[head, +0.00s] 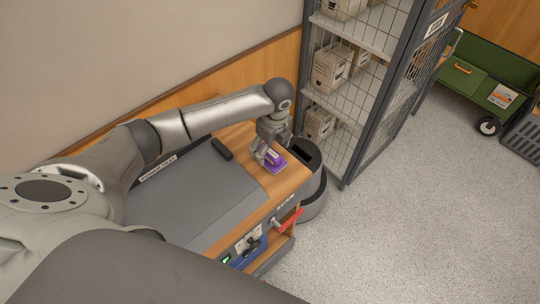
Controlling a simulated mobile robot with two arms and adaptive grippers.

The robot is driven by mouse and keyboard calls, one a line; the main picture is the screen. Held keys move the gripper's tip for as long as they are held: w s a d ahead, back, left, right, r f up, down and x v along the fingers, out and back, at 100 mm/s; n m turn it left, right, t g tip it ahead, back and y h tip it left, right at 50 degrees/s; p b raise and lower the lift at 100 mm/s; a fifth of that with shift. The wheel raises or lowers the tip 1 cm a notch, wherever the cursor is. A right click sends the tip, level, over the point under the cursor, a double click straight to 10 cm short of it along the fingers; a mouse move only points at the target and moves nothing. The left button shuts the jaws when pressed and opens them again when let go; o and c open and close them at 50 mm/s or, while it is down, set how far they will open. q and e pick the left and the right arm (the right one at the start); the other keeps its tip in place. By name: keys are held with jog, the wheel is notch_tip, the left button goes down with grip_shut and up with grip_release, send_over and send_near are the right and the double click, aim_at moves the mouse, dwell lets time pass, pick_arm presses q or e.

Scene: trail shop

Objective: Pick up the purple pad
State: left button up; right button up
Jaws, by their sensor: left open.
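The purple pad (276,164) lies on the wooden right-hand part of the bench top (287,184). My left gripper (265,159) is right at the pad, pointing down, with its fingers at the pad's left part. The jaws are open. The fingers hide some of the pad, and I cannot tell whether they touch it. My right gripper does not show.
A dark small object (222,149) lies on the bench left of the gripper. A dark round bin (312,187) stands at the bench's right end. Behind it is a wire cage (375,100) with boxes. A green cart (480,80) stands far right; the floor between is clear.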

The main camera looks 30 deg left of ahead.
aim_at(270, 151)
pick_arm(q)
jog(key=shift+w+a+f+p, duration=0.1)
jog(key=shift+f+p, duration=0.1)
jog(key=shift+f, duration=0.8)
jog(key=shift+w+a+f+p, duration=0.1)
jog(key=shift+f+p, duration=0.05)
jog(key=shift+f, duration=0.85)
jog(key=shift+f, duration=0.25)
jog(key=c, duration=1.1)
